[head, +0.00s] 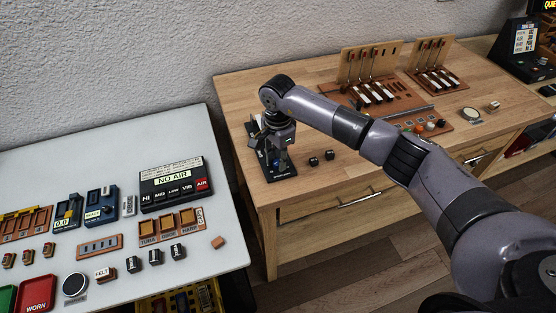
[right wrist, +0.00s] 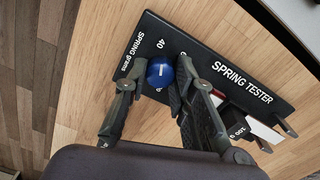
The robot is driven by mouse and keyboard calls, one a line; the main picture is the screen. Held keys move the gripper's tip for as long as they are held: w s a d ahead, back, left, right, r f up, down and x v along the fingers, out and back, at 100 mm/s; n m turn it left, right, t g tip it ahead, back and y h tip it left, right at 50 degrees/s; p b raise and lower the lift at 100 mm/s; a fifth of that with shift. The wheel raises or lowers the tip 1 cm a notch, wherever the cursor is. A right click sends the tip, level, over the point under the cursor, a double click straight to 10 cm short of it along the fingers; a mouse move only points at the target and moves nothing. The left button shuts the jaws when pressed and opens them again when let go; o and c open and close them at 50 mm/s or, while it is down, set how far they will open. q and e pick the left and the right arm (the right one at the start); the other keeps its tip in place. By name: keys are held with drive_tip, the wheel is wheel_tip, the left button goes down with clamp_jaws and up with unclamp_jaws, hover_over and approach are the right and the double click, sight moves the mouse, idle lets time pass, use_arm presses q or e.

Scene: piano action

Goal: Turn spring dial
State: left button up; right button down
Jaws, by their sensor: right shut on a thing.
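The spring tester is a black plate (right wrist: 232,77) marked "SPRING TESTER" in the right wrist view. Near its end marked "SPRING grams" sits a round blue dial (right wrist: 160,72) with a white line, beside the number 40. My right gripper (right wrist: 157,78) has one finger on each side of the dial and is shut on it. In the head view the right gripper (head: 274,157) comes down over the tester (head: 284,173) at the wooden table's left end; arm and gripper hide the dial there. My left gripper is not in view.
Two small black blocks (head: 322,158) lie right of the tester on the wooden table (head: 330,203). Wooden racks with hammer-like parts (head: 372,75) stand farther back. A grey table (head: 225,247) at left carries a "NO AIR" box (head: 174,184) and several small parts.

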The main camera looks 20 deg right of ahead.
drive_tip(key=shift+m+b, duration=0.3)
drive_tip(key=shift+m, duration=0.5)
drive_tip(key=c, duration=1.3)
unclamp_jaws()
drive_tip(key=shift+r, duration=0.1)
wheel_tip(320, 180, up, 12)
drive_tip(key=shift+f, duration=0.1)
